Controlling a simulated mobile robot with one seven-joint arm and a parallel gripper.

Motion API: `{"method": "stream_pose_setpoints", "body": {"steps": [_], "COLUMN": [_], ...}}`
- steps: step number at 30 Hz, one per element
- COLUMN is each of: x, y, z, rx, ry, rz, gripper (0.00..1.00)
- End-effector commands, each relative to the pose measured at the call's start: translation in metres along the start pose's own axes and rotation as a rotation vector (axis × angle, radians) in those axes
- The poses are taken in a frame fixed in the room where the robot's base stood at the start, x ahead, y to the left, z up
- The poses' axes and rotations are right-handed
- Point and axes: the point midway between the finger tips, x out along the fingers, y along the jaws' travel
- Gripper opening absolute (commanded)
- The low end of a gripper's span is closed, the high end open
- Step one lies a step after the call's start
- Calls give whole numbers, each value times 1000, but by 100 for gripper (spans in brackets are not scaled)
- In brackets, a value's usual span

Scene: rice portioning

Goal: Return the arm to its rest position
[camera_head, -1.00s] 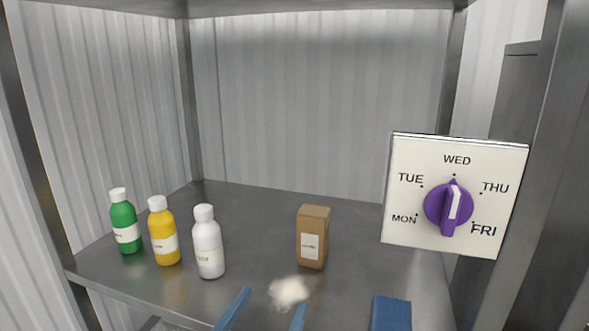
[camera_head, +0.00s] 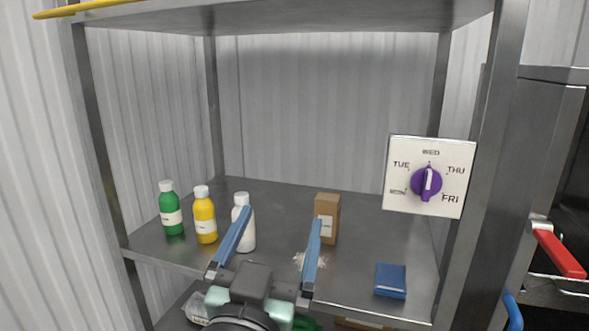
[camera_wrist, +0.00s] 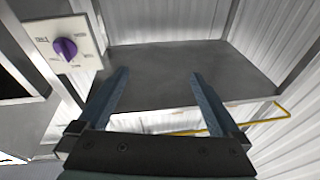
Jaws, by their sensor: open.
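My gripper (camera_head: 280,230) is open and empty, its two blue fingers spread apart in front of the shelf. It also shows in the wrist view (camera_wrist: 158,85), with only a bare grey shelf surface between and beyond its fingers. In the head view, a small pale pile (camera_head: 299,260), which looks like rice, lies on the shelf and is partly hidden by the right finger. A brown carton (camera_head: 326,212) stands upright behind the pile. The white bottle (camera_head: 247,237) is partly covered by the left finger.
Yellow (camera_head: 205,220) and green (camera_head: 171,212) bottles stand at the shelf's left. A blue block (camera_head: 391,280) lies near the front right. A weekday dial panel (camera_head: 429,178) is by the right post. A red handle (camera_head: 560,252) sticks out at far right.

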Motion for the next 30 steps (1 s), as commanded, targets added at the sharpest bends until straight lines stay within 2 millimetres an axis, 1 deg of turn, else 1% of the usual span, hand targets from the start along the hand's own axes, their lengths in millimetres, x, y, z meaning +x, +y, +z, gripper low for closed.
{"method": "stream_pose_setpoints", "body": {"steps": [1, 2, 3, 4, 5, 6, 8, 9, 12, 15, 18, 30], "x": [4, 4, 4, 2, 0, -5, -14, -20, -36, -49, -55, -56], "y": [2, 3, 4, 5, 6, 7, 8, 10, 12, 12, 13, 12], "z": [-44, -67, -97, -120, -143, -172, -210, -233, -276, -301, -311, -311], "rx": [14, 21, 26, 29, 31, 31, 28, 23, 10, 0, -6, -6], "ry": [58, 94, 142, 179, 220, 273, 348, 395, 490, 553, 580, 582], "rz": [-19, -33, -53, -68, -84, -104, -131, -146, -175, -194, -203, -205], "gripper": [100, 100, 100, 100, 100, 100, 100, 100, 100, 100, 100, 100]}}
